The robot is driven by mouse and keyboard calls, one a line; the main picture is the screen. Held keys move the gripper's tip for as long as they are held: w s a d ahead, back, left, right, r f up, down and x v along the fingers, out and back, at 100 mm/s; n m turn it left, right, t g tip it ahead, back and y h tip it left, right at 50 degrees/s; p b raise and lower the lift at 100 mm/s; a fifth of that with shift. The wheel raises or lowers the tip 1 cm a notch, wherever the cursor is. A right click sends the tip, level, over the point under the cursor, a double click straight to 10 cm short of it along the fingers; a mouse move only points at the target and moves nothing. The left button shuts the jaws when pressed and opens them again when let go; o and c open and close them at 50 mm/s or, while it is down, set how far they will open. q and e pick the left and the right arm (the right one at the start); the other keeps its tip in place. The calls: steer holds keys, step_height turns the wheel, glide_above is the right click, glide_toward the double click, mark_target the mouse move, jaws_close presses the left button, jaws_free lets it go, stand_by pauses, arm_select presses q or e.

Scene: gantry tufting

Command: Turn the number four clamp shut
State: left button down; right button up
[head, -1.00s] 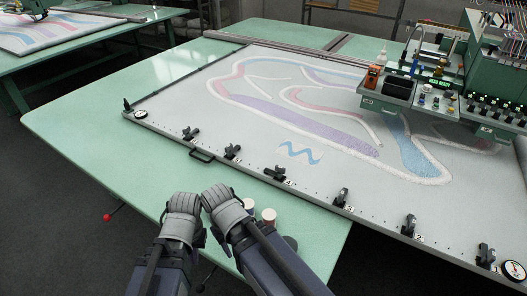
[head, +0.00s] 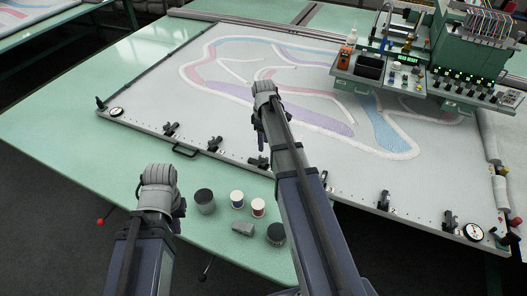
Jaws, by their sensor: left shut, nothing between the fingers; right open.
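The number four clamp (head: 257,162) is a small black clamp on the near edge of the tufting frame (head: 140,122), just left of my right forearm. The arm partly covers the area around it, and I cannot make out its lever's position. My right gripper (head: 265,88) is raised and reaches beyond the clamp, over the patterned cloth in this view. It is open and holds nothing visible; its fingers are seen from behind. My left gripper (head: 158,176) is shut and empty, over the green table's front edge, left of the dark pot.
Other clamps line the frame edge: two to the left (head: 215,143), several to the right (head: 384,201). A black handle (head: 185,152) juts out.

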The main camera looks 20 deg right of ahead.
mark_target(264, 157)
steer(key=shift+f+b, duration=3.95)
steer(key=shift+b, duration=0.05)
jaws_close()
